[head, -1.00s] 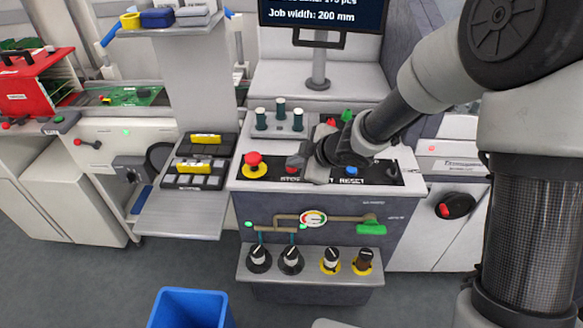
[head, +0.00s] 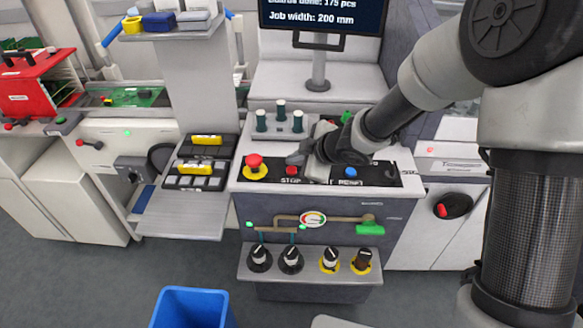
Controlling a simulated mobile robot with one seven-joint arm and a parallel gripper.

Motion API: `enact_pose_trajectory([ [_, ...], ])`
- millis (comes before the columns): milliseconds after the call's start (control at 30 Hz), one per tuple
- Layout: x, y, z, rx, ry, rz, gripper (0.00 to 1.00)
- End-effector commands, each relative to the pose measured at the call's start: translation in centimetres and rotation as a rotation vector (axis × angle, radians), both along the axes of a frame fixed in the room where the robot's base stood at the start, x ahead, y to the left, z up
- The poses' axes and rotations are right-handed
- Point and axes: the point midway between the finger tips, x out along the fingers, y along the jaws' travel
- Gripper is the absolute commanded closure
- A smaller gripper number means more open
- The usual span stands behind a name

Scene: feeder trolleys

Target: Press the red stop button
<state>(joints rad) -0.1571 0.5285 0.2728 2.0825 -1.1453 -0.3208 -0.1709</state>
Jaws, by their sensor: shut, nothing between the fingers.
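The red stop button (head: 291,171) is a small red button on the black strip of the console top, with the label STOP in front of it. My gripper (head: 297,158) is shut and empty. Its dark fingertips are just behind and above the stop button, pointing left, and the button shows in front of them. I cannot tell whether they touch it. My gripper body hides the part of the strip right of the button.
A larger red mushroom button (head: 254,163) on a yellow base stands left of the stop button. A blue reset button (head: 351,172) is to the right. Several dark-green pegs on a grey block (head: 280,130) stand behind. A monitor (head: 322,15) rises at the back.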

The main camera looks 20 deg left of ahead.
Motion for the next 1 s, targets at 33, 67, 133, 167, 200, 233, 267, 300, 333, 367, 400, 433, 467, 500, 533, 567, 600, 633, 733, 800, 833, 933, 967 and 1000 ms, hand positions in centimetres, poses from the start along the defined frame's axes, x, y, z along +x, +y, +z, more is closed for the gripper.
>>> enact_pose_trajectory([
  [33, 0.0, 0.0, 0.1, 0.000, 0.000, 0.000, 1.00],
  [67, 0.0, 0.0, 0.2, 0.000, 0.000, 0.000, 1.00],
  [133, 0.0, 0.0, 0.6, 0.000, 0.000, 0.000, 1.00],
  [167, 0.0, 0.0, 0.9, 0.000, 0.000, 0.000, 1.00],
  [200, 0.0, 0.0, 1.3, 0.000, -0.001, -0.001, 1.00],
  [233, 0.0, 0.0, 1.6, 0.000, 0.000, 0.000, 1.00],
  [267, 0.0, 0.0, 1.9, 0.000, 0.000, 0.000, 1.00],
  [300, 0.0, 0.0, 2.3, 0.000, 0.000, 0.000, 1.00],
  [333, 0.0, 0.0, 2.6, 0.000, 0.000, 0.000, 1.00],
  [367, 0.0, 0.0, 2.9, 0.000, 0.000, 0.000, 1.00],
  [400, 0.0, 0.0, 3.3, 0.000, 0.000, 0.000, 1.00],
  [433, 0.0, 0.0, 3.6, 0.000, 0.000, 0.000, 1.00],
  [467, 0.0, 0.0, 3.9, 0.000, 0.000, 0.000, 1.00],
  [500, 0.0, 0.0, 4.3, 0.000, 0.000, 0.000, 1.00],
  [533, 0.0, 0.0, 4.6, 0.000, 0.000, 0.000, 1.00],
  [567, 0.0, 0.0, 4.8, 0.000, 0.000, 0.000, 1.00],
  [600, 0.0, 0.0, 5.1, 0.000, 0.000, 0.000, 1.00],
  [633, 0.0, 0.0, 5.1, 0.000, 0.000, 0.000, 1.00],
  [733, 0.0, 0.0, 5.1, 0.000, 0.000, 0.000, 1.00],
  [800, 0.0, 0.0, 5.0, 0.000, 0.000, 0.000, 1.00],
  [833, 0.0, 0.0, 5.0, 0.000, 0.000, 0.000, 1.00],
  [933, 0.0, 0.0, 5.0, 0.000, 0.000, 0.000, 1.00],
  [967, 0.0, 0.0, 5.0, 0.000, 0.000, 0.000, 1.00],
  [1000, 0.0, 0.0, 5.0, 0.000, 0.000, 0.000, 1.00],
])
